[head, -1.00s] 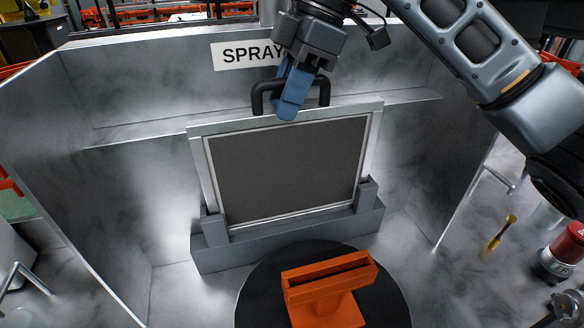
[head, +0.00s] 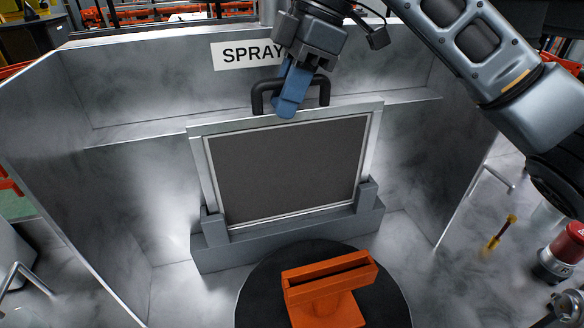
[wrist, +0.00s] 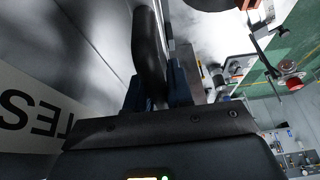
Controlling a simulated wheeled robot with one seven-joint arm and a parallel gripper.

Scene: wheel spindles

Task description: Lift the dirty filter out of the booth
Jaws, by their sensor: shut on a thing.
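The dirty filter (head: 285,170) is a dark grey panel in a light metal frame with a black handle on top. It stands upright in a grey slotted holder (head: 290,238) inside the metal spray booth (head: 130,180). My gripper (head: 287,108) reaches down from above and is shut on the black handle (head: 258,95). In the wrist view the handle (wrist: 148,50) lies between the blue fingers (wrist: 158,90). The lower edge of the filter is still between the holder's side posts.
An orange fixture (head: 330,285) stands on a black round turntable (head: 255,295) in front of the holder. The booth's side walls flank the filter. A red-topped device (head: 570,245) and a yellow-handled tool (head: 497,238) lie outside to the right.

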